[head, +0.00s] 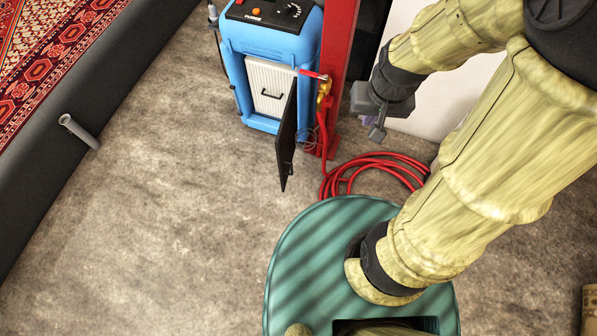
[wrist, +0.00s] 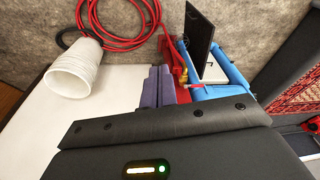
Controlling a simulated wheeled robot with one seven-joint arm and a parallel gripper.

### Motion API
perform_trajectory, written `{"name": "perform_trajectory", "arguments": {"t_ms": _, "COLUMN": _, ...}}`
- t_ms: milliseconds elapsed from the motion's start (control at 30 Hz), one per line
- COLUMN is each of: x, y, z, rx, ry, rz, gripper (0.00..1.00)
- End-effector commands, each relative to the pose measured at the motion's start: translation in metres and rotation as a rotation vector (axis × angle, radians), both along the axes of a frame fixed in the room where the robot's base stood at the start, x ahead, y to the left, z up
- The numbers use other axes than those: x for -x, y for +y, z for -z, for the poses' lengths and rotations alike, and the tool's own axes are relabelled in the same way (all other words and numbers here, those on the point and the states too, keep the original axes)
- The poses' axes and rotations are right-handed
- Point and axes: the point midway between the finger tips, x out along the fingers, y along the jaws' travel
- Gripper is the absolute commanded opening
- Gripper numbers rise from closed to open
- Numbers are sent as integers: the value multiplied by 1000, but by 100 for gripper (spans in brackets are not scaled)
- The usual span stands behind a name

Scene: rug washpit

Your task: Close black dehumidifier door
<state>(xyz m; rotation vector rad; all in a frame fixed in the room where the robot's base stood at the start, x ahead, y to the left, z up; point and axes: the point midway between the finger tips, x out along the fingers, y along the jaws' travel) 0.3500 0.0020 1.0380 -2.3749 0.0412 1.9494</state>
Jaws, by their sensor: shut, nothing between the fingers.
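The blue dehumidifier (head: 270,55) stands on the floor at the top of the head view. Its black door (head: 287,140) is swung wide open, sticking out toward me from the right side of the front and baring a white panel (head: 268,85) with a black handle. The wrist view shows the black door (wrist: 198,35) upright beside the blue body (wrist: 222,88). My gripper (head: 378,131) is right of the door, apart from it, beyond the red post. In the wrist view its purple fingers (wrist: 159,72) are together and empty.
A red post (head: 341,60) and a brass valve with a red handle (head: 323,90) stand close to the door. A red hose (head: 372,168) lies coiled on the floor. White cups (wrist: 75,68) rest on a white surface (wrist: 105,105). The floor left of the door is clear.

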Motion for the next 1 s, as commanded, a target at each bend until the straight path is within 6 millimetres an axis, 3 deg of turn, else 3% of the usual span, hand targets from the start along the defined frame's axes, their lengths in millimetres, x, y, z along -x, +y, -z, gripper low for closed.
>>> {"name": "perform_trajectory", "arguments": {"t_ms": 33, "x": -1, "y": 1, "z": 21, "rx": -16, "ry": 19, "rz": 29, "gripper": 0}}
{"name": "perform_trajectory", "arguments": {"t_ms": 100, "x": -4, "y": 3, "z": 41, "rx": -45, "ry": 46, "rz": 77, "gripper": 0}}
{"name": "perform_trajectory", "arguments": {"t_ms": 1000, "x": -51, "y": 45, "z": 299, "rx": -462, "ry": 389, "rz": 788, "gripper": 0}}
